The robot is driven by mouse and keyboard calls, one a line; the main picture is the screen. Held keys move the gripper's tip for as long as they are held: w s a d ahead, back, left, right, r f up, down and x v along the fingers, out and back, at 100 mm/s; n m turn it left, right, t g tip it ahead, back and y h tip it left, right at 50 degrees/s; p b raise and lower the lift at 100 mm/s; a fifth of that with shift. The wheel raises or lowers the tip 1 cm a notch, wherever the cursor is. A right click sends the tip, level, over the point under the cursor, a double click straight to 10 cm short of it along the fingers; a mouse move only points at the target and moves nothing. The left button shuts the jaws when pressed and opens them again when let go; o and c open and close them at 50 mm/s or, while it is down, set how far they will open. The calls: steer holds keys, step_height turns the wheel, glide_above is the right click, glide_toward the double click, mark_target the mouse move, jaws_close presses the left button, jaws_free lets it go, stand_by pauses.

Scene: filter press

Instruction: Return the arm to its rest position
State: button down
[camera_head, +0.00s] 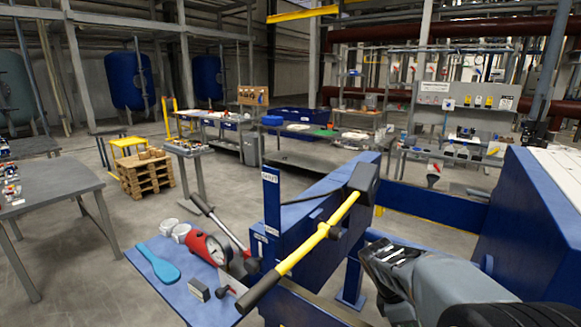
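My gripper (381,252) is at the lower right, at the end of my grey arm (450,288). Its dark fingers point up and left, beside the blue frame. I see nothing held between them, but their gap is not clear. A hammer with a yellow handle (325,230), black head and black grip slants across the middle, left of my gripper and apart from it in the picture. It lies in front of the blue press frame (322,258).
A grey table (55,183) stands at left. A large blue block (520,215) is at right. Open floor lies behind the shelf.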

steer(key=s+a+r+m+t+y, duration=0.2)
steer(key=s+a+m+t, duration=0.1)
steer(key=a+m, duration=0.2)
steer(key=s+a+r+m+t+y, duration=0.3)
steer(key=s+a+m+t, duration=0.1)
steer(key=m, duration=0.5)
steer(key=shift+a, duration=0.55)
